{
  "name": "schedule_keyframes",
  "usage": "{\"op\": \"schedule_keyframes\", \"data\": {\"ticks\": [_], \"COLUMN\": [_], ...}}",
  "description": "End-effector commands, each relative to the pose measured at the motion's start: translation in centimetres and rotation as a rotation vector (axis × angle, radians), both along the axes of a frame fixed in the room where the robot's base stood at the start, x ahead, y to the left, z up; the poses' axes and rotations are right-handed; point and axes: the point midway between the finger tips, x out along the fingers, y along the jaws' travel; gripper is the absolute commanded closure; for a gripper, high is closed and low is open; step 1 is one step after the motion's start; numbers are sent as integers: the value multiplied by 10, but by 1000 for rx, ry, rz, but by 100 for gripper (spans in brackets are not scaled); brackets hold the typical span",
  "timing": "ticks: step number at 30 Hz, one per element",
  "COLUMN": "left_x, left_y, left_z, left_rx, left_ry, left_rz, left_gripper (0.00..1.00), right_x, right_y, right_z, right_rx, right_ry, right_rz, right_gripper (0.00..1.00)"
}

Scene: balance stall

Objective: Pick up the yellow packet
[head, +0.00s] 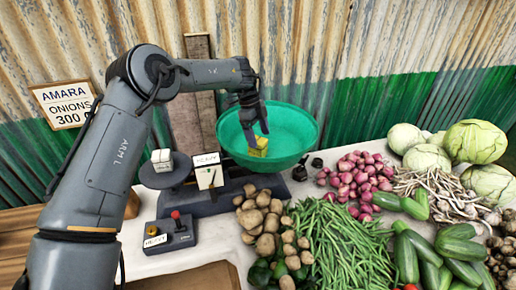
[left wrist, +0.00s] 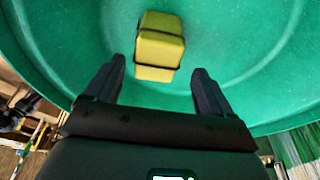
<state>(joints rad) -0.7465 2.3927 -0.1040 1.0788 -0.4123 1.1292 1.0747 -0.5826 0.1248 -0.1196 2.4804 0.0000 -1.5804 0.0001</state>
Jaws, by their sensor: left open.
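The yellow packet (head: 258,147) with dark bands lies in the green bowl (head: 295,125) of the balance. In the left wrist view the packet (left wrist: 160,47) sits ahead of and between the two fingertips, against the green bowl (left wrist: 245,50). My left gripper (head: 252,127) reaches down into the bowl from above, close to the packet. I cannot tell whether a finger touches the packet. My right gripper is not in view.
The balance carries a dark pan (head: 165,170) with pale blocks (head: 161,158) at left. A control box (head: 170,235) with a red knob stands in front. Potatoes (head: 262,215), green beans (head: 340,240), onions (head: 355,180) and cabbages (head: 475,142) crowd the right. A corrugated wall (head: 300,45) stands behind.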

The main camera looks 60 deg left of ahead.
Motion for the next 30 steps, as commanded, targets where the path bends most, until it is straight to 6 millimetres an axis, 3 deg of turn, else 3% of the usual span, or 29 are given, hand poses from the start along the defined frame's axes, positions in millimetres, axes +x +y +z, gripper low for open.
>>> {"op": "schedule_keyframes", "data": {"ticks": [12, 20, 30], "left_x": [-2, -1, -1], "left_y": [-7, -7, -7], "left_z": [-47, -49, -49], "left_rx": [-1, -1, -1], "left_ry": [3, 2, 2], "left_rz": [-1, -1, -1], "left_gripper": [17, 17, 69], "right_x": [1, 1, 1], "right_y": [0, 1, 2], "right_z": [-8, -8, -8], "right_rx": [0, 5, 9], "right_ry": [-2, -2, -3], "right_rz": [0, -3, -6], "right_gripper": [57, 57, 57]}}
